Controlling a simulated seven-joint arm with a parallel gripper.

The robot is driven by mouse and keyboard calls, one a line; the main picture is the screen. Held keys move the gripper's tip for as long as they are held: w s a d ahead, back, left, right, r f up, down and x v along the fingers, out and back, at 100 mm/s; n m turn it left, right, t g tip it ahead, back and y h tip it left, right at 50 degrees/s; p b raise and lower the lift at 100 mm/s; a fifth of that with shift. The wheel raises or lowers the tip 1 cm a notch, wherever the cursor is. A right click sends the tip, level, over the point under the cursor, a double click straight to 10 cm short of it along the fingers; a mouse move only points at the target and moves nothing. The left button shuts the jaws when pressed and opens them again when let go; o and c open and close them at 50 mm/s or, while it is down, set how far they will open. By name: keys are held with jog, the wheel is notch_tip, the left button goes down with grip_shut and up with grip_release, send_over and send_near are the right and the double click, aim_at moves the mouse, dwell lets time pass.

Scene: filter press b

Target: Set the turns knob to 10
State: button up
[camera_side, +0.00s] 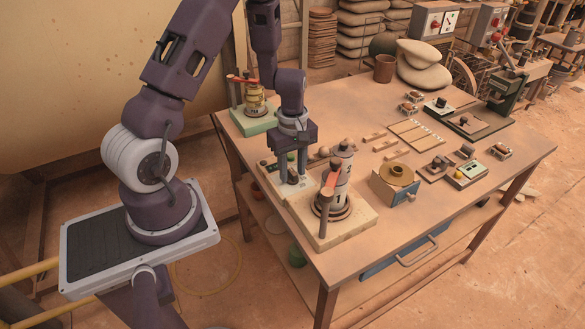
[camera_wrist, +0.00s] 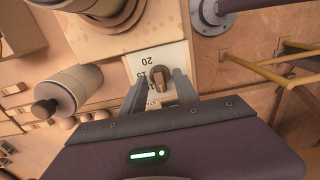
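The turns knob (camera_wrist: 159,80) is a small brown knob on a pale dial plate (camera_wrist: 147,62). The numbers 20 and 15 can be read on the plate in the wrist view; the rest of the scale is hidden. My gripper (camera_wrist: 160,82) points down at the plate, with one finger on each side of the knob and gaps showing between. In the side view my gripper (camera_side: 293,178) stands over the plate at the table's near left edge, and the knob (camera_side: 293,179) is a dark shape between the fingers. I cannot tell which number the knob points at.
A filter press (camera_side: 342,180) with a long handle stands on a wooden base (camera_side: 357,226) just right of the plate. A brass device on a green base (camera_side: 257,123) stands behind. A round brown part on a drawer box (camera_side: 397,173) stands further right.

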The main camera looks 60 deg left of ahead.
grip_shut()
jog(key=shift+m, duration=0.3)
jog(key=m, duration=0.4)
jog(key=shift+m, duration=0.4)
jog(key=m, duration=0.4)
jog(key=shift+m, duration=0.3)
grip_release()
